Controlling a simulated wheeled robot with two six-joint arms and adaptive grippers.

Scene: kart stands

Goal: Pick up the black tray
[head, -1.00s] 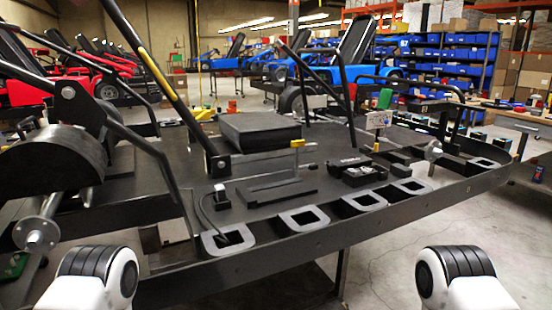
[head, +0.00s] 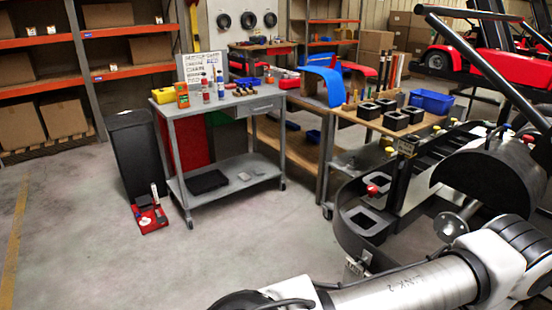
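A flat black tray (head: 206,182) lies on the lower shelf of a grey metal cart (head: 232,170), left of the middle in the head view. It lies toward the left end of the shelf, under the cart's top. One of my arms crosses the bottom right of the view, well apart from the cart. Neither gripper shows, so whether they are open or shut is hidden.
A black bin (head: 132,155) stands left of the cart, with a red tray of small items (head: 150,219) on the floor before it. A kart frame (head: 362,222) stands at the right. The floor at front left is clear.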

